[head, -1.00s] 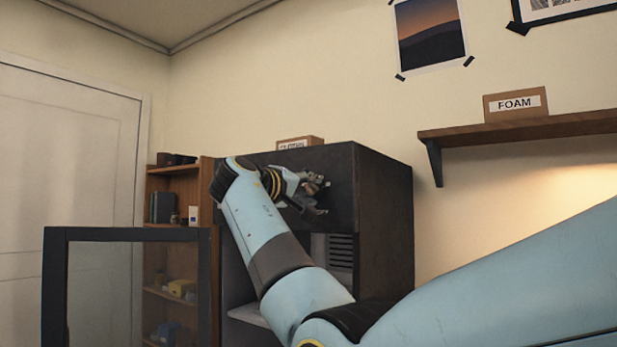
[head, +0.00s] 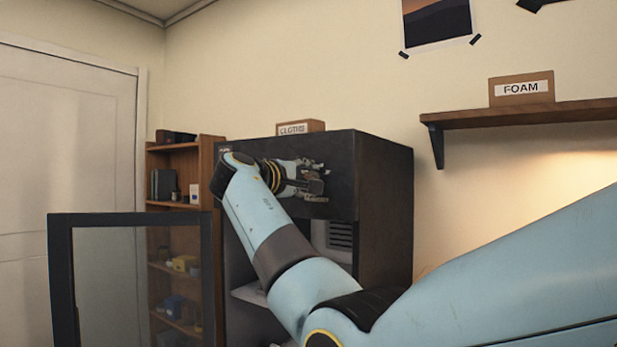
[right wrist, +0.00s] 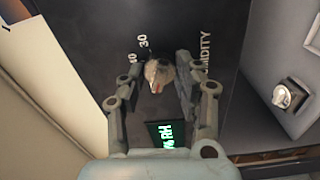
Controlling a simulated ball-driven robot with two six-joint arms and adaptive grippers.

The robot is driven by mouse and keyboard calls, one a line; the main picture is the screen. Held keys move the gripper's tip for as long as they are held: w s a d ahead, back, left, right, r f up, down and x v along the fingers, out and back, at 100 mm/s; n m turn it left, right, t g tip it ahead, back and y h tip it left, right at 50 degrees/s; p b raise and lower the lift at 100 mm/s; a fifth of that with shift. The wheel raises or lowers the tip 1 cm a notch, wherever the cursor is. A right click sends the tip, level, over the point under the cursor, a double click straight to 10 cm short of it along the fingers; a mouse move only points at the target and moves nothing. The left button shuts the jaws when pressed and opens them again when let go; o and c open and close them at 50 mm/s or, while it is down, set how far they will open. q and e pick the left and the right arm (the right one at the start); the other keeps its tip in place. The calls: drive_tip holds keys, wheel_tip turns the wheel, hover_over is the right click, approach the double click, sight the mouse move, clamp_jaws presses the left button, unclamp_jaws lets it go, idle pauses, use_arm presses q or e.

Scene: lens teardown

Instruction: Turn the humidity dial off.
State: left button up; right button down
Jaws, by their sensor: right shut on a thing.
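The humidity dial (right wrist: 159,73) is a small pale knob on a dark panel in the right wrist view, beside the partly hidden label HUMIDITY (right wrist: 206,60) and the printed number 30. My right gripper (right wrist: 160,68) has its two fingers on either side of the dial and is shut on it. In the head view this gripper (head: 315,182) is at the upper front of the dark cabinet (head: 385,195) and hides the dial. A green-lit display (right wrist: 168,136) reading RH shows partly between the fingers. My left gripper is not in view.
The cabinet's glass door (head: 135,280) stands open at the left. A CLOTHS box (head: 300,127) sits on top of the cabinet. A wall shelf (head: 520,113) with a FOAM box (head: 521,89) is at the right. A wooden bookcase (head: 172,215) stands behind the door.

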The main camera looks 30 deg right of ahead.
drive_tip(key=c, duration=0.9)
unclamp_jaws()
drive_tip(key=shift+w, duration=0.1)
drive_tip(key=shift+c, duration=0.2)
drive_tip(key=v, duration=0.7)
drive_tip(key=shift+a, duration=0.3)
